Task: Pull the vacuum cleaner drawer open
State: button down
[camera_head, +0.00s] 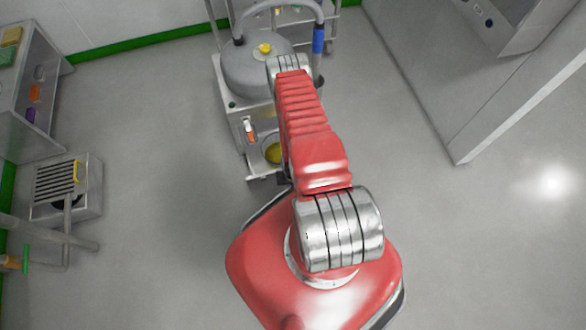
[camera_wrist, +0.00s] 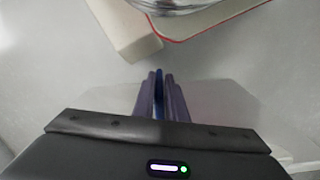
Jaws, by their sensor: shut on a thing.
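The vacuum cleaner (camera_head: 250,75) stands at the top middle of the head view, with a grey domed top, a yellow knob and a grey hose with a blue cuff. Its drawer (camera_head: 264,177) stands out low at the front, partly open, with a round yellow-green thing (camera_head: 275,153) inside. My red arm reaches over its right side and hides the gripper there. In the wrist view, my gripper (camera_wrist: 158,76) has its dark fingers shut on a narrow blue piece (camera_wrist: 158,88), which looks like a handle. Its join to the drawer is hidden.
A bench (camera_head: 32,95) with colored items stands at the left. A low metal unit with a slatted top (camera_head: 85,195) and pipes are below it. A large grey cabinet (camera_head: 480,75) stands at the right. The floor between is clear on both sides.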

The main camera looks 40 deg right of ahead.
jog(key=shift+s+a, duration=0.1)
jog(key=shift+a, duration=0.1)
jog(key=c, duration=1.8)
grip_release()
jog(key=shift+d, duration=0.1)
jog(key=shift+r, duration=0.15)
jog(key=shift+r, duration=6.7)
